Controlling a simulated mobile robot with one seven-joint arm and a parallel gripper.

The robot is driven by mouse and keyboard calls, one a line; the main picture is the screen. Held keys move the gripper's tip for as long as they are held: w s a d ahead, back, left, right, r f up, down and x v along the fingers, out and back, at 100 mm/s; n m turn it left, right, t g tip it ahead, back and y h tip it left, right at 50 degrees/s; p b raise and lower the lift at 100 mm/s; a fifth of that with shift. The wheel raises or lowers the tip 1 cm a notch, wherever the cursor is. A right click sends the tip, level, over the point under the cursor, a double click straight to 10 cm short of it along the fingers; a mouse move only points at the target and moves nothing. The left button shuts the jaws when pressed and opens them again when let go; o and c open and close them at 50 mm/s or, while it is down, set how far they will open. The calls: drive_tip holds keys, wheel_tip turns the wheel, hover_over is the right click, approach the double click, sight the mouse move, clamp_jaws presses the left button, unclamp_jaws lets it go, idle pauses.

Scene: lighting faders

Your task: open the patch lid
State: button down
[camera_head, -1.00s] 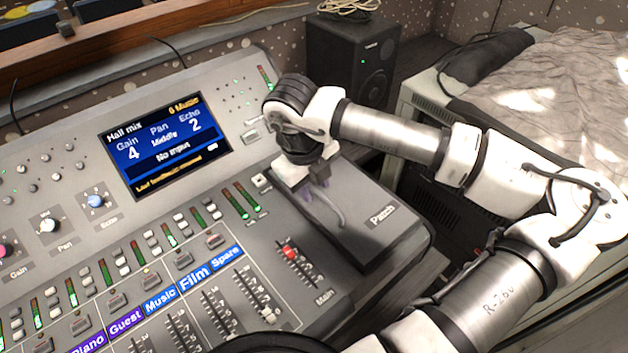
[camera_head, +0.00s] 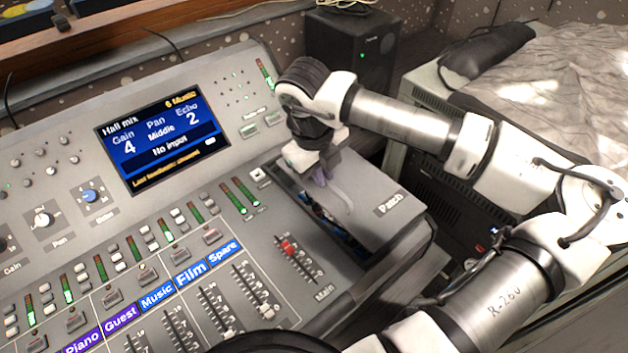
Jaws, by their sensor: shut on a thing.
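The patch lid (camera_head: 368,192) is a grey flat cover marked "Patch" at the right end of the mixing console. It sits partly slid to the right. A narrow dark opening (camera_head: 326,222) shows along its left side, with what look like cables or sockets inside. My gripper (camera_head: 335,190) points down over the left part of the lid and is shut on it. The exact grip point is small and partly hidden by the gripper's body.
The console (camera_head: 257,185) has a lit screen (camera_head: 162,142), knobs and several faders. The red Main fader (camera_head: 288,247) is just left of the opening. A black speaker (camera_head: 360,50) stands behind. A bed (camera_head: 560,80) lies at the right.

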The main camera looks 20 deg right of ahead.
drive_tip(key=b, duration=0.4)
hover_over(356, 169)
drive_tip(key=shift+d, duration=0.1)
drive_tip(key=c, duration=1.5)
unclamp_jaws()
drive_tip(key=shift+r, duration=0.1)
wheel_tip(356, 169, up, 14)
drive_tip(key=a+p, duration=0.2)
drive_tip(key=p, duration=0.4)
drive_tip(key=shift+s+a+f+p, duration=0.25)
drive_tip(key=shift+s+a+p, duration=0.05)
drive_tip(key=shift+s+p, duration=0.15)
